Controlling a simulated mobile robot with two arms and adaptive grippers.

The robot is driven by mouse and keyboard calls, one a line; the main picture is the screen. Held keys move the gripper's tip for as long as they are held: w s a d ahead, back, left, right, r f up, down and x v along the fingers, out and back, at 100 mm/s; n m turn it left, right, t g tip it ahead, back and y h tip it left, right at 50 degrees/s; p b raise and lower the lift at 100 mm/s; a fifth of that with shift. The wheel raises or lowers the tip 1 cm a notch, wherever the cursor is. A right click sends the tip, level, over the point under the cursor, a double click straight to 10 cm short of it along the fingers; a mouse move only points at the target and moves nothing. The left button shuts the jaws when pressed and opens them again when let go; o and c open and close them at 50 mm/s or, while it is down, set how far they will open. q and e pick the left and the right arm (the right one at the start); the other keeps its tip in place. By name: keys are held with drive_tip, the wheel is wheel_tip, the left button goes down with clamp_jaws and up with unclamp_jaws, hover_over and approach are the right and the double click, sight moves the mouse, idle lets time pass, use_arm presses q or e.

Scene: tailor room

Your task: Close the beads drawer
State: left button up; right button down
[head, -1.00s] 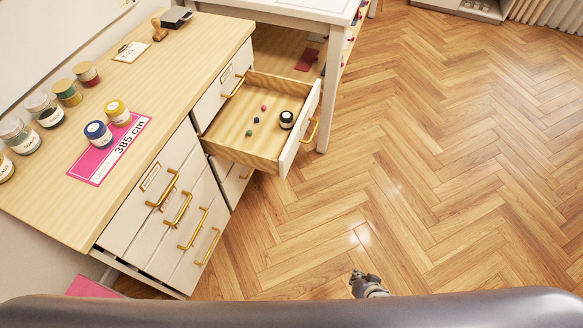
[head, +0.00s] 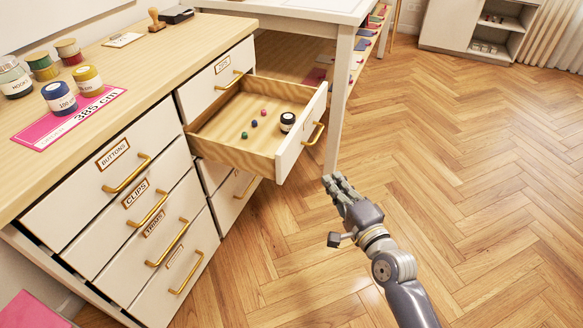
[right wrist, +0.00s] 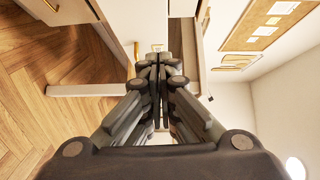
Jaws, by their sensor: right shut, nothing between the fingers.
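One drawer (head: 236,142) stands pulled out from the cabinet, with a white front (head: 302,137) and a gold handle (head: 314,134). Inside it lie several small coloured beads (head: 254,123) and a dark jar with a white label (head: 287,122). I see no readable label on this drawer. My right gripper (head: 335,182) is shut and empty, below and to the right of the drawer front, apart from it in the picture. In the right wrist view its closed fingers (right wrist: 159,65) point ahead with nothing between them. My left gripper is not in view.
Shut drawers labelled buttons (head: 113,154), clips (head: 136,192) and trims (head: 153,223) stand at left. The wooden top (head: 150,70) holds jars and a pink card. A white table's leg (head: 338,100) stands just behind the open drawer. Floor at right is clear.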

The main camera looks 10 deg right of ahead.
drive_tip(key=b, duration=0.2)
approach(293, 138)
drive_tip(key=w, duration=0.4)
drive_tip(key=shift+a+f, duration=0.1)
drive_tip(key=shift+a, duration=0.35)
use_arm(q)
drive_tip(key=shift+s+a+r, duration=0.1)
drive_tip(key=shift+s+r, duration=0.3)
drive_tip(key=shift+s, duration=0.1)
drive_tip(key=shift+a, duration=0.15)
use_arm(e)
drive_tip(key=shift+w, duration=0.15)
